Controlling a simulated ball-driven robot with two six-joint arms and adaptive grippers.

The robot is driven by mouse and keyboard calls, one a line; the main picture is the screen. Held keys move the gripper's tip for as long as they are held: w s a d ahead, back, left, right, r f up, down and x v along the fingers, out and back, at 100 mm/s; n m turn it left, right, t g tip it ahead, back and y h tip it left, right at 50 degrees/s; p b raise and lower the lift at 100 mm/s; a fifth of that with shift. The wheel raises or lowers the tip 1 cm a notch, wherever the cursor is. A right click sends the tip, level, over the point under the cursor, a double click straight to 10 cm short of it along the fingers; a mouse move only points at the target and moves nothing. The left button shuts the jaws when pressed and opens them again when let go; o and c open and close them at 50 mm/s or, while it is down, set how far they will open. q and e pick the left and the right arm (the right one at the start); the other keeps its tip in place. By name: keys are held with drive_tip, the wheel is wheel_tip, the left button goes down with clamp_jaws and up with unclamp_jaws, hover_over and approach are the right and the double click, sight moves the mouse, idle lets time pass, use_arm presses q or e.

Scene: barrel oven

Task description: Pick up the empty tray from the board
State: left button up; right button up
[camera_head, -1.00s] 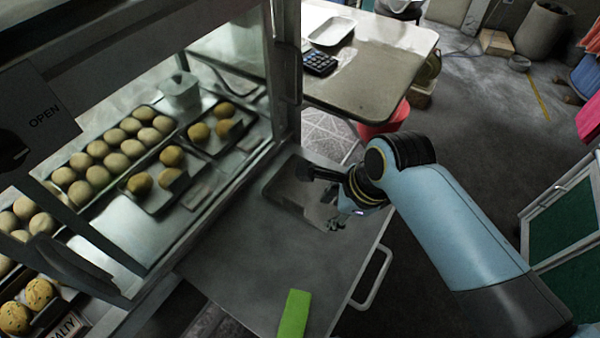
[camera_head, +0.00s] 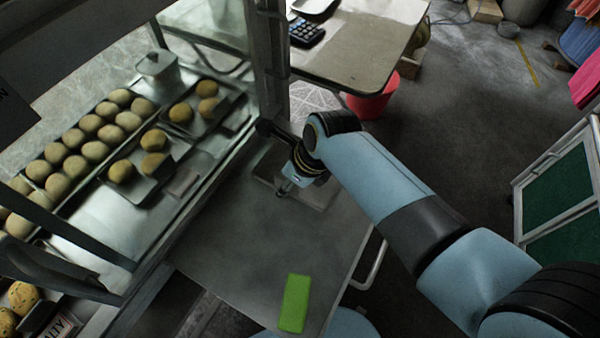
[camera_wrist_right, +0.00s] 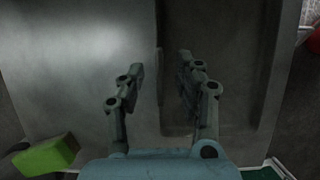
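The empty tray (camera_head: 318,194) is a shallow grey metal tray lying flat at the far end of the grey board (camera_head: 225,240), partly hidden behind my right arm. My right gripper (camera_head: 283,190) is over the tray's near edge. In the right wrist view the tray (camera_wrist_right: 225,50) fills the right half, and its rim runs between the two spread fingers of my right gripper (camera_wrist_right: 160,66). The fingers are open with nothing clamped between them. I cannot tell how far the fingertips are above the board. My left gripper is not in view.
A green block (camera_head: 294,303) lies on the board's near end. A glass cabinet with trays of buns (camera_head: 95,150) stands on the left. A table with a calculator (camera_head: 306,32) and a red bucket (camera_head: 374,98) are behind. A metal handle (camera_head: 372,270) sticks out on the board's right side.

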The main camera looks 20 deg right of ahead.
drive_tip(key=shift+w+a+f, duration=0.1)
drive_tip(key=shift+f, duration=0.35)
drive_tip(key=shift+c, duration=0.4)
clamp_jaws()
drive_tip(key=shift+r, duration=0.15)
